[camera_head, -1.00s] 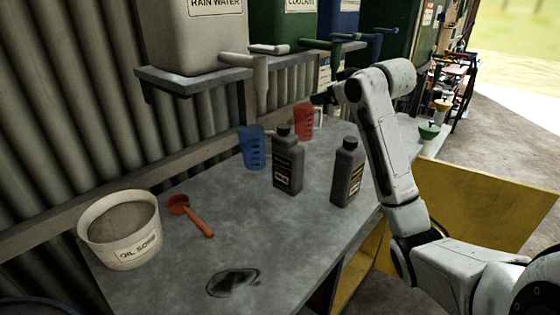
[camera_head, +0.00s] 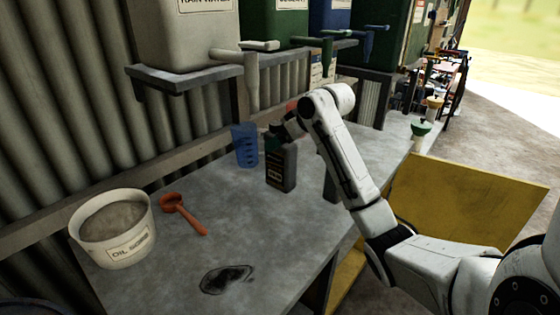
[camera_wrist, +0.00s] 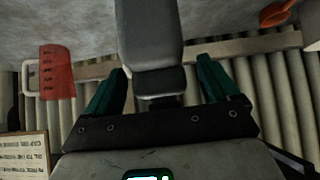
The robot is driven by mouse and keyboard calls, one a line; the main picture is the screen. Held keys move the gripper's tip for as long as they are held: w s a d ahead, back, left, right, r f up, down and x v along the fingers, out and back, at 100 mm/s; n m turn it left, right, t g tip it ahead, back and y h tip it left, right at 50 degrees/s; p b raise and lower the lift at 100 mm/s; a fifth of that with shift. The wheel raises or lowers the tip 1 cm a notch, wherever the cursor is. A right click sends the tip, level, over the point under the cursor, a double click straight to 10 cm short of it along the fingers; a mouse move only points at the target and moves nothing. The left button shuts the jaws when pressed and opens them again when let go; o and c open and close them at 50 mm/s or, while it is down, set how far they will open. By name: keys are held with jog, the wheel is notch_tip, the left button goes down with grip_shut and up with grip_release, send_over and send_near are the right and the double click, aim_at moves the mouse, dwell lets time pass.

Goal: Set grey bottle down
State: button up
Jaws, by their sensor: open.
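A grey bottle (camera_head: 283,168) with a dark label stands upright on the grey workbench (camera_head: 255,220). In the wrist view the bottle body (camera_wrist: 150,35) reaches in from the top, with its dark cap between my fingers. My gripper (camera_wrist: 162,72) is open, one teal finger on each side of the cap and neck with gaps showing. In the head view my gripper (camera_head: 281,137) is at the bottle's top, partly hidden by my wrist. A second dark bottle (camera_head: 330,188) stands to the right, mostly hidden by my arm.
A blue measuring cup (camera_head: 245,146) stands just left of the bottle. A red jug (camera_wrist: 57,73) is close by. An orange scoop (camera_head: 184,212) and an oil sorb bucket (camera_head: 112,228) are at left. Tank taps (camera_head: 250,75) hang above the bench.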

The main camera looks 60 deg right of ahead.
jog(key=x, duration=0.3)
jog(key=shift+w+d+f, duration=0.15)
jog(key=shift+f, duration=0.25)
jog(key=shift+c, duration=0.4)
grip_shut()
jog(key=shift+r, duration=0.2)
